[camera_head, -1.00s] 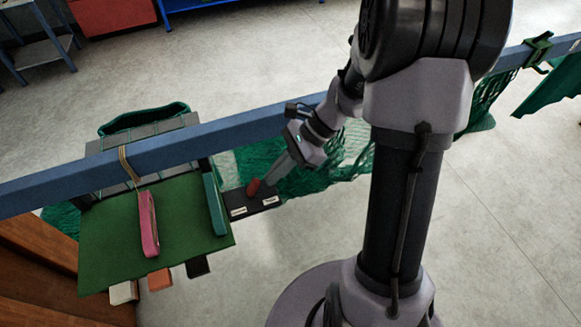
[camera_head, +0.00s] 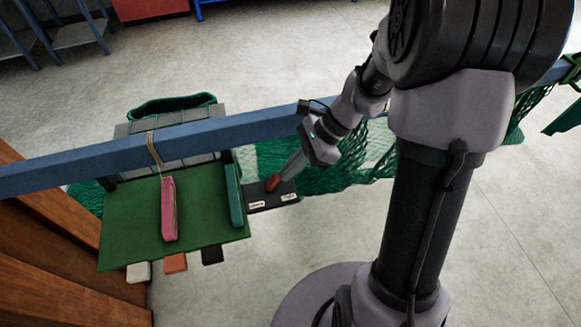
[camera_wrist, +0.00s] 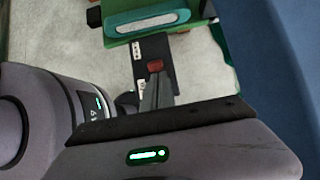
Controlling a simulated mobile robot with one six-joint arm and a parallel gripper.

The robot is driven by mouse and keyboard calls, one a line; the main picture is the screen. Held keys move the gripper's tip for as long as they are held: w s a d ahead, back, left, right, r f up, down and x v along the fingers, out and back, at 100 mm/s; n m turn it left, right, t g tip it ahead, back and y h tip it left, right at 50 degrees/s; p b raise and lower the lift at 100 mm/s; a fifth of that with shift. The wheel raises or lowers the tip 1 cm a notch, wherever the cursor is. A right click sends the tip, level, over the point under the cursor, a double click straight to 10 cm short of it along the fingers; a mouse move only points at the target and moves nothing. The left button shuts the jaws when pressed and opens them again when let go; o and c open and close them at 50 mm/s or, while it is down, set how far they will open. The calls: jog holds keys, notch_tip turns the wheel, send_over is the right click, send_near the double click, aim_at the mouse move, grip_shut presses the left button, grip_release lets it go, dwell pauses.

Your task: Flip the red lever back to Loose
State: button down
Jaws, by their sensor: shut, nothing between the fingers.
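The red lever (camera_head: 271,183) is short and stands on a black plate (camera_head: 262,193) beside the green board, below the blue rail. The plate carries two small white labels whose words are too small to read. The lever's top leans slightly right in the head view. My gripper (camera_head: 283,176) is shut and empty, its fingertips at the lever's right side. In the wrist view the lever (camera_wrist: 155,65) shows just beyond the tips of my gripper (camera_wrist: 156,80). I cannot tell whether they touch.
The blue rail (camera_head: 80,168) crosses behind the plate. A green board (camera_head: 125,225) with a pink strap (camera_head: 169,208) and a teal bar (camera_head: 234,194) lies to the left. Green netting (camera_head: 340,172) hangs right of the plate, behind my arm.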

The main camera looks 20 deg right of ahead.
aim_at(277, 174)
jog(key=shift+r, duration=0.1)
jog(key=a+r+h+p, duration=0.1)
jog(key=p, duration=0.1)
jog(key=a+r+h+p, duration=0.1)
jog(key=h+p, duration=0.1)
jog(key=shift+h, duration=0.3)
jog(key=shift+w+a+h+p, duration=0.1)
jog(key=shift+a+h+p, duration=0.4)
jog(key=shift+h+p, duration=0.2)
jog(key=shift+a+f, duration=0.1)
jog(key=shift+p+v, duration=0.6)
jog(key=shift+v, duration=0.2)
